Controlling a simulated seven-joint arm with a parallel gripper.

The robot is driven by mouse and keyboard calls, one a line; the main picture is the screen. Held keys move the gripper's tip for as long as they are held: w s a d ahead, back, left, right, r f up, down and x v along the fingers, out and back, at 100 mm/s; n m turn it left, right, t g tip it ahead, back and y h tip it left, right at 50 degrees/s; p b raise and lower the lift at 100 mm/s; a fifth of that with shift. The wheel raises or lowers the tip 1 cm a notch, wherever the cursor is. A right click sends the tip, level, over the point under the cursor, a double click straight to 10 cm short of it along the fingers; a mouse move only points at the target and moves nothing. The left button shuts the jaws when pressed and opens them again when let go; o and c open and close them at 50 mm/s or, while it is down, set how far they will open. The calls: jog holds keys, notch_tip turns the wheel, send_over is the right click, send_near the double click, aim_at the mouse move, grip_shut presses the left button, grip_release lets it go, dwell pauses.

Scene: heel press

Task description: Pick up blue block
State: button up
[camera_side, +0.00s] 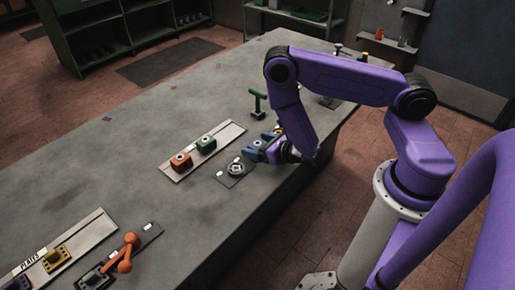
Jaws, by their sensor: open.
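A small blue block (267,137) with a pale ring on top appears at the end of my arm, near the right end of the work area. My gripper (261,145) is low over the bench there, its jaws open. The blue block seems to lie between or just beside the jaws. The jaws and wrist partly hide it, so I cannot tell whether they touch it.
A pale tray (229,133) holds an orange block (180,161) and a green block (204,143). A round grey fixture (236,169) lies in front of my gripper, a green T-handle (258,103) behind. An orange lever (126,253) and plates tray (91,227) are front left. The bench's left middle is clear.

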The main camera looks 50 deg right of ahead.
jog(key=shift+w+f, duration=0.15)
jog(key=shift+w, duration=0.2)
jog(key=c, duration=1.3)
